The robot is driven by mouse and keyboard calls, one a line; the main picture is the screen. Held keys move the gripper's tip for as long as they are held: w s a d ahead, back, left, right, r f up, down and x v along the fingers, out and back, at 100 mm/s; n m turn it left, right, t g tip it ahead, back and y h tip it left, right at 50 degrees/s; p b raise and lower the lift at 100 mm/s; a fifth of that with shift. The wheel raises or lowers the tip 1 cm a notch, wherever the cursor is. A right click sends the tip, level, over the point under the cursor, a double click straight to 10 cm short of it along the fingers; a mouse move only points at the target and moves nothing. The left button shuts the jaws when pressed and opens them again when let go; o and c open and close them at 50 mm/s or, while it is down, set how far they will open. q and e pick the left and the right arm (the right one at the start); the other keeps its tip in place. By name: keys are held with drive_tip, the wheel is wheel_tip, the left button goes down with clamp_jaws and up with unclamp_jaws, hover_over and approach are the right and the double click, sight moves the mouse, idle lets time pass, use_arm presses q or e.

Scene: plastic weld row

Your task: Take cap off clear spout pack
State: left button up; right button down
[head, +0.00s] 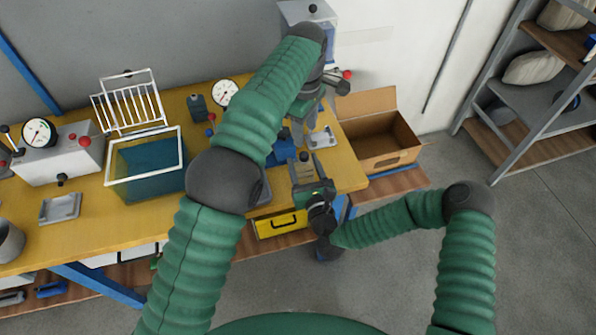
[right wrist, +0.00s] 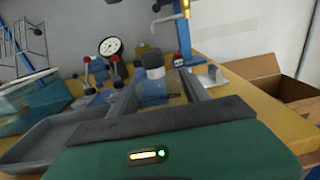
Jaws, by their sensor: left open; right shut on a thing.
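My right gripper (head: 305,164) is near the right front part of the yellow bench. In the right wrist view its two fingers (right wrist: 158,84) are closed on the clear spout pack (right wrist: 155,92), whose see-through body shows dark lettering. The grey cap (right wrist: 152,62) is on top of the pack, upright, between and beyond the fingertips. In the head view the cap (head: 304,156) is small, just above the right fingers. My left gripper (head: 306,120) is open above and beyond the right one, partly hidden by its own wrist. It does not clearly touch the cap.
A grey tray (right wrist: 45,140) lies left of the right gripper. A blue basin (head: 145,185) with a white rim, a wire rack (head: 128,103) and a dial gauge (head: 224,92) stand on the bench (head: 100,225). An open cardboard box (head: 385,150) is at the right.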

sight(304, 156)
use_arm(q)
drive_tip(key=w+f+m+t+h, duration=0.2)
drive_tip(key=w+f+m+t, duration=0.5)
drive_tip(key=w+m+t, duration=0.15)
use_arm(e)
drive_tip(key=shift+f, duration=0.1)
use_arm(q)
drive_tip(key=s+m+t+h, duration=0.1)
drive_tip(key=s+m, duration=0.1)
drive_tip(key=s, duration=0.1)
drive_tip(key=s+d+r+m+t+h, duration=0.1)
drive_tip(key=s+m+h, duration=0.1)
drive_tip(key=s+m, duration=0.1)
drive_tip(key=s+r+m+t+h, duration=0.1)
drive_tip(key=s+m+t+h, duration=0.1)
drive_tip(key=s+m, duration=0.1)
drive_tip(key=shift+s+d, duration=0.2)
drive_tip(key=shift+s, duration=0.45)
use_arm(e)
drive_tip(key=shift+a, duration=0.1)
use_arm(q)
drive_tip(key=s+a+f+m, duration=0.1)
drive_tip(key=s+a+f, duration=0.1)
drive_tip(key=s+a, duration=0.4)
drive_tip(key=x, duration=1.1)
drive_tip(key=shift+s+d, duration=0.15)
drive_tip(key=shift+d, duration=0.25)
